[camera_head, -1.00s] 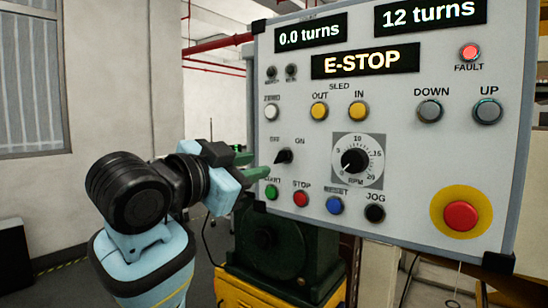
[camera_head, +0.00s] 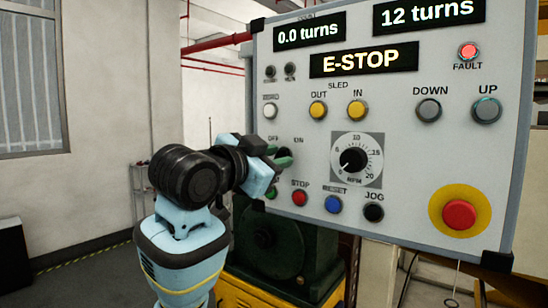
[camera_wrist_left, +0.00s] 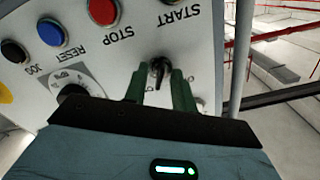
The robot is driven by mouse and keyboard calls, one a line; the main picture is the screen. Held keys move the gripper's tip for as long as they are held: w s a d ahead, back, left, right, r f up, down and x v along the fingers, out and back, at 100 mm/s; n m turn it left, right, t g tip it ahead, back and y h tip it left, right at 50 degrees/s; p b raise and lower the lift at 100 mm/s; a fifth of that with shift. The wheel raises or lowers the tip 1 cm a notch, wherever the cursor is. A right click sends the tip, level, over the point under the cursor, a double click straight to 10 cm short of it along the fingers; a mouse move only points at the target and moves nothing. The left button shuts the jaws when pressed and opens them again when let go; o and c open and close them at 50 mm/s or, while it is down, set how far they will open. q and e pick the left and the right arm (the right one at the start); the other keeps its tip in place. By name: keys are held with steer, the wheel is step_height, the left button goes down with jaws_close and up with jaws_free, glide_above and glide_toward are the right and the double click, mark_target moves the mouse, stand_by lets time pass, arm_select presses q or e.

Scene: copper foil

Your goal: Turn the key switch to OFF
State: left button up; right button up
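The key switch (camera_wrist_left: 160,68) is a small black knob on the grey control panel (camera_head: 400,150). In the head view my gripper mostly hides it, below the OFF and ON labels. My left gripper (camera_head: 283,157) is at the panel face with its green fingers around the switch. In the left wrist view the two fingers (camera_wrist_left: 158,88) are apart, one on each side of the knob, with gaps showing. I cannot tell whether either finger touches it, nor which label the knob points to. My right gripper is in neither view.
Close by are the green START button (camera_wrist_left: 171,20), the red STOP button (camera_head: 300,197) and the RPM dial (camera_head: 354,160). A large red emergency button (camera_head: 459,215) is at lower right. The display (camera_head: 364,60) reads E-STOP, and the FAULT lamp (camera_head: 468,51) glows red.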

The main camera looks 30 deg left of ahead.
arm_select(q)
steer(key=shift+c, duration=0.3)
jaws_close()
steer(key=shift+n, duration=0.4)
steer(key=n, duration=0.5)
steer(key=shift+n, duration=0.3)
steer(key=n, duration=0.5)
steer(key=shift+r, duration=0.1)
steer(key=shift+n, duration=0.4)
steer(key=shift+o, duration=0.3)
jaws_free()
